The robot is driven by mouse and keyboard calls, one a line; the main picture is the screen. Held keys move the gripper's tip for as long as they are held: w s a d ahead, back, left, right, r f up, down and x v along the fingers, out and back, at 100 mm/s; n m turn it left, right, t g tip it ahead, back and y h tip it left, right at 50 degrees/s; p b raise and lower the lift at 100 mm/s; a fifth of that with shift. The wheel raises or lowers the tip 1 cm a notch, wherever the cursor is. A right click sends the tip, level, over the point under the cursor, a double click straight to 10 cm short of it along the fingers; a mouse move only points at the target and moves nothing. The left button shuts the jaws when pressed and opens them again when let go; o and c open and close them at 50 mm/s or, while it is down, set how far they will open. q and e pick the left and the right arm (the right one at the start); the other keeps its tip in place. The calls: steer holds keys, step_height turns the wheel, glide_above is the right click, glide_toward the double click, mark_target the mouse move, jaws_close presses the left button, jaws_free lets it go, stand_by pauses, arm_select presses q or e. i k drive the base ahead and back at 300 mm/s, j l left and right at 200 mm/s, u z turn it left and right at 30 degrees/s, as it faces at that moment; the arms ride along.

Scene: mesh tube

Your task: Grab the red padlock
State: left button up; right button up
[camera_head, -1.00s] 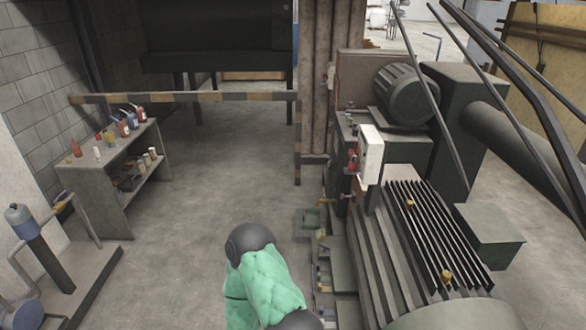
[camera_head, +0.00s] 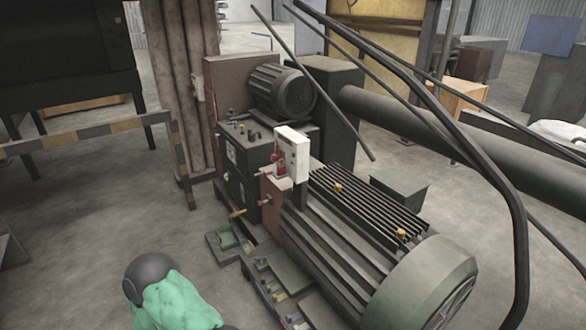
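A small red piece (camera_head: 275,157) shows at the left side of a white control box (camera_head: 292,153) on the large grey-green machine. It may be the red padlock, but it is too small to tell its shape. Neither of my grippers is in view, so nothing is seen touching the red piece.
The ribbed machine (camera_head: 345,235) fills the middle, with a motor (camera_head: 283,92) at its back. Dark bars cross the right side. A striped barrier (camera_head: 85,134) stands at left. Small green parts (camera_head: 228,240) lie beside the machine's base. Bare floor (camera_head: 85,235) is at lower left.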

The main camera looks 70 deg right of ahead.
mark_target(281, 170)
steer(key=i+l+z, duration=0.2)
steer(key=i+z, duration=0.75)
steer(key=i+j+z, duration=0.15)
steer(key=i+z, duration=0.35)
